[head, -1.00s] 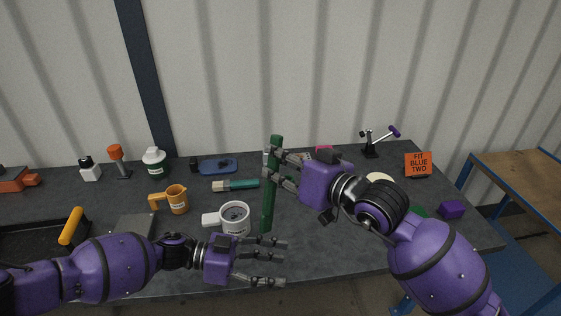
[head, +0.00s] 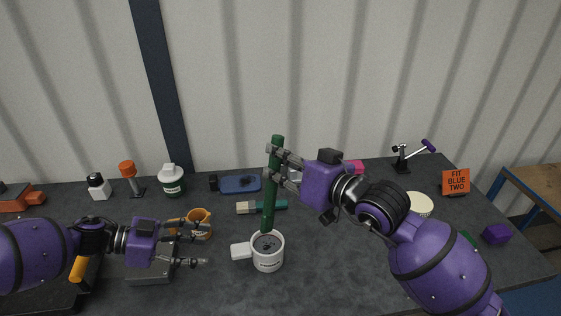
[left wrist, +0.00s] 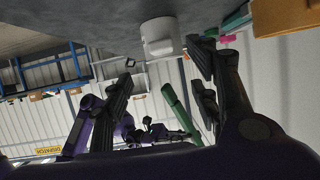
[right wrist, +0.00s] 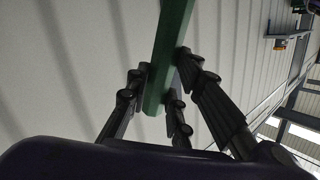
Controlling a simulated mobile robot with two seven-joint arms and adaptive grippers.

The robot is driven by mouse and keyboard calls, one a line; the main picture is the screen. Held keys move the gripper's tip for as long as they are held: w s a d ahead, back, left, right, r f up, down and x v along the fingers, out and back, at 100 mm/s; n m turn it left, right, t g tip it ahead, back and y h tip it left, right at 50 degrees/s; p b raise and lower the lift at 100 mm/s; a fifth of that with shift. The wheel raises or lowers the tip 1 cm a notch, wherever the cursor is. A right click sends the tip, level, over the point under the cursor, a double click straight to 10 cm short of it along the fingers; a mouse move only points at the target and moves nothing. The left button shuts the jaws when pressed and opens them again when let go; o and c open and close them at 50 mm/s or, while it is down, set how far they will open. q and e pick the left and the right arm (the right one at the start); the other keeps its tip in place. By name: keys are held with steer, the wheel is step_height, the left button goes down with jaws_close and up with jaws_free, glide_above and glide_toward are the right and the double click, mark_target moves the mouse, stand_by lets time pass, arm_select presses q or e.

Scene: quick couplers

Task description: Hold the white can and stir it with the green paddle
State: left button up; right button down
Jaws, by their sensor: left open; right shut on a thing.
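The white can (head: 268,256) stands upright on the dark table, with a white handle block on its left and dark contents showing. It also shows in the left wrist view (left wrist: 160,40). My right gripper (head: 271,163) is shut on the upper part of the green paddle (head: 270,205), which hangs nearly upright. The paddle's lower end meets the can's far rim in the head view; I cannot tell whether it is inside, above or behind. The paddle also shows in the right wrist view (right wrist: 170,45). My left gripper (head: 205,242) is open and empty, left of the can's handle.
An orange mug (head: 201,224) stands just behind my left fingers. A grey block (head: 150,276) lies below my left gripper.

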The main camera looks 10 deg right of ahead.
mark_target(239, 249)
steer(key=shift+w+a+f, duration=0.1)
steer(key=shift+w+a, duration=0.1)
steer(key=shift+w, duration=0.15)
steer(key=shift+s+f, duration=0.1)
arm_select(q)
steer(key=b+x, duration=0.3)
steer(key=x, duration=0.9)
steer(key=shift+w+a, duration=0.1)
steer(key=shift+w, duration=0.05)
arm_select(e)
steer(key=f, duration=0.5)
steer(key=shift+s+d+f, duration=0.1)
steer(key=shift+s+f, duration=0.1)
steer(key=shift+f, duration=0.2)
arm_select(q)
steer(key=shift+f, duration=0.1)
jaws_close()
jaws_free()
